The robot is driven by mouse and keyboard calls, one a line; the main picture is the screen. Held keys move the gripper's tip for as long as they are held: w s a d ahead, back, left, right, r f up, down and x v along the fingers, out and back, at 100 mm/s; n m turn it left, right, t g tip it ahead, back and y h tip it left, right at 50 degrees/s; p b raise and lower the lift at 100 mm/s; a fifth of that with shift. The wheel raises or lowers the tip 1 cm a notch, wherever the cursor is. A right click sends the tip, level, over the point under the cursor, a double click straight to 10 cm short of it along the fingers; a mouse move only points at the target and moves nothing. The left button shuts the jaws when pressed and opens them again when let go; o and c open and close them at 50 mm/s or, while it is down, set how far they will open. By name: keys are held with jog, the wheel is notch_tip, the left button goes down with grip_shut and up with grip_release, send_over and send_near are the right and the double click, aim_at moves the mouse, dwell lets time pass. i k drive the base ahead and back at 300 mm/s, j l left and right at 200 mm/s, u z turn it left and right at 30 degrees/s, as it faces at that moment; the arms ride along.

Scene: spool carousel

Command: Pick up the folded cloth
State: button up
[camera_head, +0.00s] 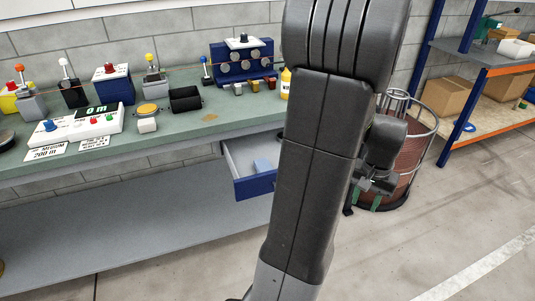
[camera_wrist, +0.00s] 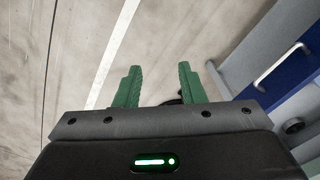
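A light-blue folded piece (camera_head: 263,165), which looks like the folded cloth, lies inside an open drawer (camera_head: 256,188) under the workbench. My arm hides the right part of the drawer. My gripper (camera_head: 369,200) is to the right of the drawer, beyond my arm and in front of the wire drum, pointing down. In the wrist view my gripper (camera_wrist: 160,85) has its two green fingers apart with only floor between them. The cloth does not show in the wrist view.
The green workbench top (camera_head: 190,132) holds a control box (camera_head: 77,127), several small devices and a yellow bottle (camera_head: 286,83). A drum in a wire frame (camera_head: 408,160) stands to the right. A blue shelf with cardboard boxes (camera_head: 447,97) is farther right. Floor (camera_head: 450,240) at front right is clear.

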aim_at(261, 165)
jog(key=i+l+u, duration=0.4)
jog(key=i+l, duration=0.4)
jog(key=u, duration=1.45)
